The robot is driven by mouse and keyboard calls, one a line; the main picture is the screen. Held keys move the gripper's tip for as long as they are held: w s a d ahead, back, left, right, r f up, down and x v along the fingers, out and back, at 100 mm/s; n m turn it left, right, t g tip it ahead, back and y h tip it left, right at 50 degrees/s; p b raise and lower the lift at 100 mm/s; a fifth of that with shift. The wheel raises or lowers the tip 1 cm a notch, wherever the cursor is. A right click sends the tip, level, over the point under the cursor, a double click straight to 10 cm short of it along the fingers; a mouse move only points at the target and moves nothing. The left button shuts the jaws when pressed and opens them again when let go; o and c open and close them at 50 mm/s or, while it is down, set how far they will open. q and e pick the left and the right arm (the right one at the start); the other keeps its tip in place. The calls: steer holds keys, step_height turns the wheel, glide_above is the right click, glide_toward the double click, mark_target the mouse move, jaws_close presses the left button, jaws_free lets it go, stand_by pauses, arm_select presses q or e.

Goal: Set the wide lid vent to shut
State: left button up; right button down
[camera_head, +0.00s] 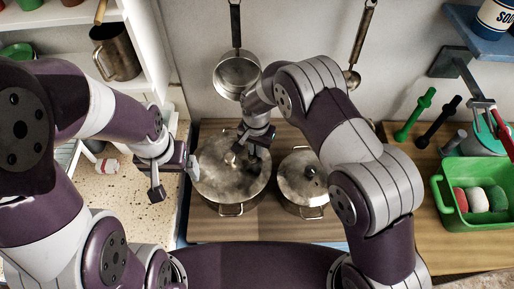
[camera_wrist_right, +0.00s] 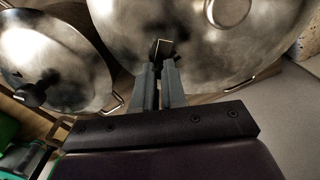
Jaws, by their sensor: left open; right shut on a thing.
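The wide pot's steel lid (camera_head: 215,178) covers the larger pot (camera_head: 232,209) in the middle of the head view; its surface fills the top of the right wrist view (camera_wrist_right: 205,55). A round knob (camera_wrist_right: 228,10) shows on it. My right gripper (camera_head: 240,150) is over this lid. In the right wrist view its fingers (camera_wrist_right: 161,66) are shut on a small vent tab (camera_wrist_right: 163,46) on the lid. The fingers hide part of the tab, so I cannot tell its setting. My left gripper (camera_head: 175,179) is open and empty, left of the wide pot.
A smaller lidded pot (camera_head: 292,182) stands to the right, close to my right arm. Pans (camera_head: 237,74) hang on the wall behind. A green basket (camera_head: 465,219) with coloured things stands far right. The speckled counter (camera_head: 115,190) at left is mostly clear.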

steer(key=n, duration=0.1)
steer(key=n+b, duration=0.1)
steer(key=n, duration=0.1)
steer(key=a+n+b, duration=0.1)
steer(key=n, duration=0.1)
steer(key=shift+w, duration=0.35)
steer(key=n, duration=0.2)
steer(key=a+n+b, duration=0.1)
steer(key=n, duration=0.2)
steer(key=shift+a+n, duration=0.1)
steer(key=shift+n, duration=0.2)
steer(key=c, duration=1.2)
jaws_free()
step_height(320, 180, up, 13)
steer(key=shift+f, duration=0.1)
